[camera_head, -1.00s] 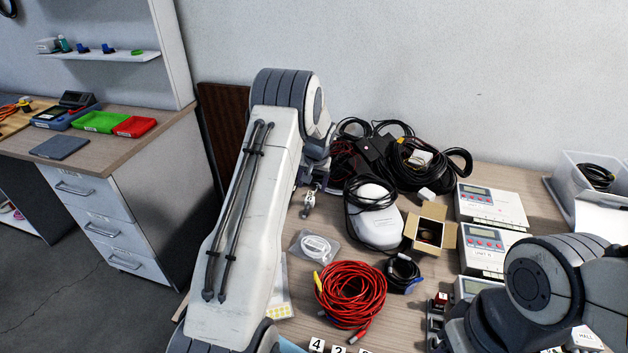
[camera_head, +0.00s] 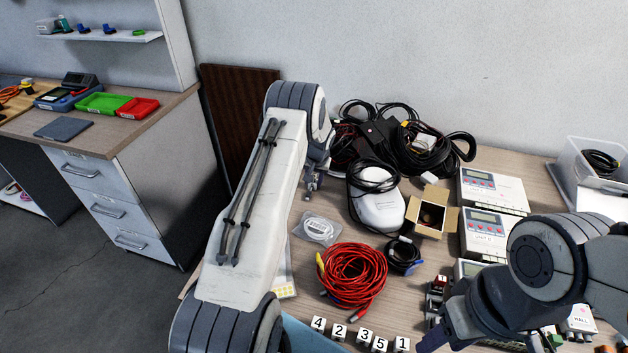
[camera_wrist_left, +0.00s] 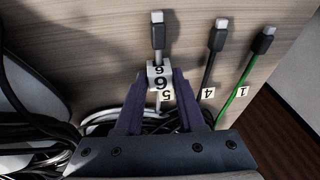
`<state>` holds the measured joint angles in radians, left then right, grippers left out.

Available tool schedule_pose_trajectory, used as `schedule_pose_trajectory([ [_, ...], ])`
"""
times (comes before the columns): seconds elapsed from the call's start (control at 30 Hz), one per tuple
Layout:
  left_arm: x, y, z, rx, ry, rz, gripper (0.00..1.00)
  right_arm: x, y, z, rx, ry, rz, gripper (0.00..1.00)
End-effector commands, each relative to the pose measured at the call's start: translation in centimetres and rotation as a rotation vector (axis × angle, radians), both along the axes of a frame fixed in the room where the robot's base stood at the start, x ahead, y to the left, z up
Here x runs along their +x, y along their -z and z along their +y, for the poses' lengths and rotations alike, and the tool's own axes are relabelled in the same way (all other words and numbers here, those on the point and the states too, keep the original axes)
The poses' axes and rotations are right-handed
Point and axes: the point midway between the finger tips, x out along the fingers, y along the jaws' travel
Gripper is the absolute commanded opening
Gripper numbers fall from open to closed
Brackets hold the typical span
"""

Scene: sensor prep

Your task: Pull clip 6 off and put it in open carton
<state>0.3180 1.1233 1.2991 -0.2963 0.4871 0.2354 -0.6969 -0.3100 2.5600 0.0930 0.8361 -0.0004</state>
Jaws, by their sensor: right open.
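Clip 6 is a white block (camera_wrist_left: 158,72) marked 6, on a pale cable with a grey plug (camera_wrist_left: 157,30) in the left wrist view. My left gripper (camera_wrist_left: 163,76) has its purple fingers on both sides of the clip and appears closed on it. In the head view my left gripper (camera_head: 313,180) is mostly hidden by my own arm. The open carton (camera_head: 424,228) is a small brown box with flaps spread, right of the white rounded device, with something dark inside. My right gripper (camera_head: 436,337) is open at the lower right, only partly visible.
A black cable tagged 4 (camera_wrist_left: 208,75) and a green cable tagged 1 (camera_wrist_left: 240,85) lie beside the held clip. A red cable coil (camera_head: 352,272), black coil (camera_head: 403,257) and white rounded device (camera_head: 379,209) surround the carton. White numbered blocks (camera_head: 360,337) line the front.

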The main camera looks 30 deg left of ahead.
Motion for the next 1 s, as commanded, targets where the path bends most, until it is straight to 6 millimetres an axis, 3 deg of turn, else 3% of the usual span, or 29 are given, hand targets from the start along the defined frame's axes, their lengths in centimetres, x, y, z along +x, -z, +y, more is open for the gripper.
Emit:
schedule_pose_trajectory([
  [0.03,0.0,0.0,0.0,0.0,0.0,0.0,0.09,0.0,0.0,0.0,0.0,0.0,0.0,0.5],
  [0.07,0.0,0.0,0.0,0.0,0.0,0.0,0.0,0.0,0.0,0.0,0.0,0.0,0.0,0.5],
  [0.17,0.0,0.0,0.0,0.0,0.0,0.001,0.0,0.0,0.0,0.0,0.0,0.0,0.0,0.5],
  [0.2,0.0,0.0,0.0,0.0,0.0,0.001,0.24,0.0,0.0,0.0,0.0,0.0,0.0,0.5],
  [0.27,0.0,0.0,0.0,0.0,0.0,0.001,0.01,0.0,0.0,0.0,0.0,0.0,0.0,0.5],
  [1.0,0.0,-1.1,0.1,0.001,-0.001,0.0,0.0,0.0,-0.7,0.0,0.0,0.0,0.0,0.5],
])
